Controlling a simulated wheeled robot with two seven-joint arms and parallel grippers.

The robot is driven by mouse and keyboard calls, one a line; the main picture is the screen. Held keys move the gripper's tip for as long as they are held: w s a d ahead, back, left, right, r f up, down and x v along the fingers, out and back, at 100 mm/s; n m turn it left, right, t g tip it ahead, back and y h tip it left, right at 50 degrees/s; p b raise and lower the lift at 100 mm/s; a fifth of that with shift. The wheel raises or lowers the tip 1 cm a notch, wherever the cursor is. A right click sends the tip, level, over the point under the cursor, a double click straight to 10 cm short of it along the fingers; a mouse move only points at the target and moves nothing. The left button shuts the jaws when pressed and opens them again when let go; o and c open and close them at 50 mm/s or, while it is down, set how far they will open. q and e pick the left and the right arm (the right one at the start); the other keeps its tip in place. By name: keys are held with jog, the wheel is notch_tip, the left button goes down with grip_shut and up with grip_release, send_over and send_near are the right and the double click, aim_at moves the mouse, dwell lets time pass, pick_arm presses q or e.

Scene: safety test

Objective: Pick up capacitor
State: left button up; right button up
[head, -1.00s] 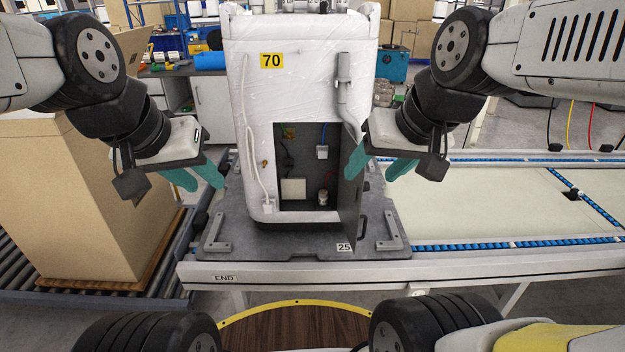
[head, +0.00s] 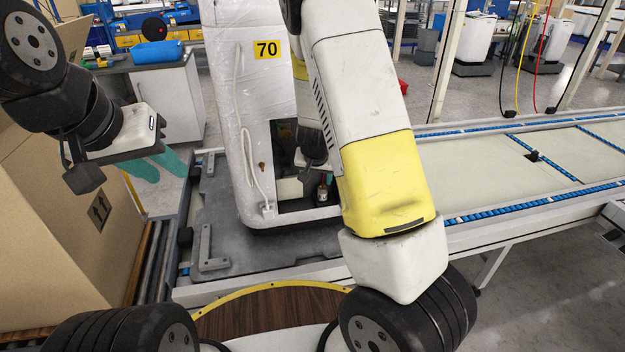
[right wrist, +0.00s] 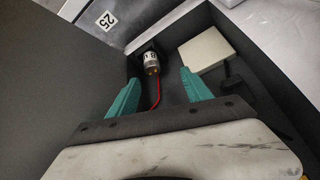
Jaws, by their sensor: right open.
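The capacitor (right wrist: 151,63), a small silver cylinder with a copper-coloured end and a red wire beside it, stands inside the machine's open compartment. In the head view the capacitor (head: 322,188) is small and partly hidden by my right arm. My right gripper (right wrist: 160,76) is open, its teal fingers either side of the line to the capacitor, with nothing between them. In the head view its fingers are hidden behind my arm. My left gripper (head: 170,177) is open and empty, left of the white wrapped machine (head: 246,110) marked 70.
A pale box (right wrist: 205,49) sits right of the capacitor in the compartment, with a dark part near it. The compartment door (right wrist: 60,70) is at the left. A large cardboard box (head: 60,220) stands left. The conveyor (head: 480,170) at right is clear.

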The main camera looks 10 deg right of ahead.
aim_at(323, 188)
jog(key=shift+h, duration=0.4)
jog(key=x, duration=0.6)
jog(key=d+x, duration=0.1)
jog(key=x, duration=0.3)
jog(key=shift+s+d, duration=0.1)
jog(key=shift+s, duration=0.05)
jog(key=shift+c, duration=0.5)
grip_shut()
jog(key=shift+r, duration=0.1)
